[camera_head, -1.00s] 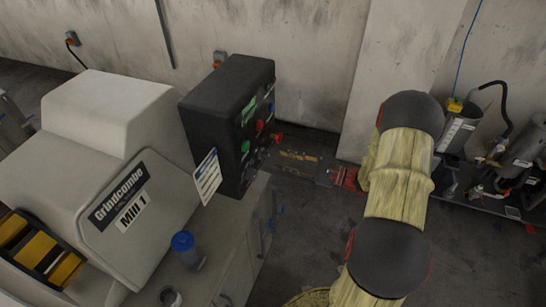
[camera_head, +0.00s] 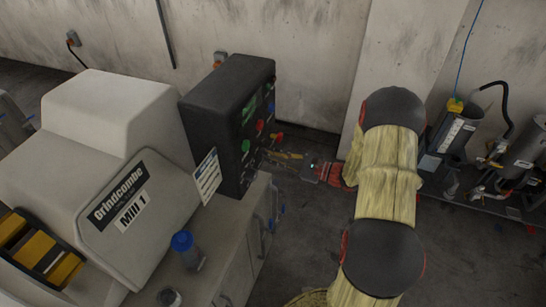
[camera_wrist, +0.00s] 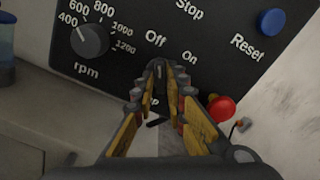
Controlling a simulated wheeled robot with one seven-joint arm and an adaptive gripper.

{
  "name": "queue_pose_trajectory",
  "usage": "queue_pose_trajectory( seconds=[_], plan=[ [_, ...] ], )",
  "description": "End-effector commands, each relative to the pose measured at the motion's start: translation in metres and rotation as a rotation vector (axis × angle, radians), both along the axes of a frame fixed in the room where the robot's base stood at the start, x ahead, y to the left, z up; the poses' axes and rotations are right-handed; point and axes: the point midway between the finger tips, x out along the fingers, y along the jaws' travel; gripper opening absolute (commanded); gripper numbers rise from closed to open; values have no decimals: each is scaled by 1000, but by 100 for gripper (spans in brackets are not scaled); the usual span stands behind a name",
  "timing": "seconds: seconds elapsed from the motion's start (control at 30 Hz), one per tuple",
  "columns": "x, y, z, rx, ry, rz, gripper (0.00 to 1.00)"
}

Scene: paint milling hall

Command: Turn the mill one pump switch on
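The black control box (camera_head: 222,105) of Mill 1 stands on the grey cabinet, its button face turned right. In the wrist view its panel (camera_wrist: 215,50) shows "Off" and "On" labels just beyond my gripper (camera_wrist: 168,75). The fingers appear apart, with a gap between them. A small dark part, possibly the switch, shows at the tips; the fingers hide much of it, and its position and any contact are unclear. The label below is mostly covered. In the head view my gripper (camera_head: 272,156) is beside the panel's lower right side.
The rpm knob (camera_wrist: 90,40) is left of the fingers. A blue Reset button (camera_wrist: 271,22) is at upper right and a red button (camera_wrist: 221,109) close to the right finger. A blue-lidded bottle (camera_head: 185,246) stands on the cabinet. Open floor lies right of it.

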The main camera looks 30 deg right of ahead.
Motion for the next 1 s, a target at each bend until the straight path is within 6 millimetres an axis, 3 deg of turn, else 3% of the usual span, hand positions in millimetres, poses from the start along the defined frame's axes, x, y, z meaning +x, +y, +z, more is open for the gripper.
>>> queue_pose_trajectory(
  seconds=[0.2,0.73,1.0],
  plan=[
    [0,0,0,0,0,0,0],
    [0,0,1,21,16,0,0],
    [0,0,3,135,106,1,0]
  ],
)
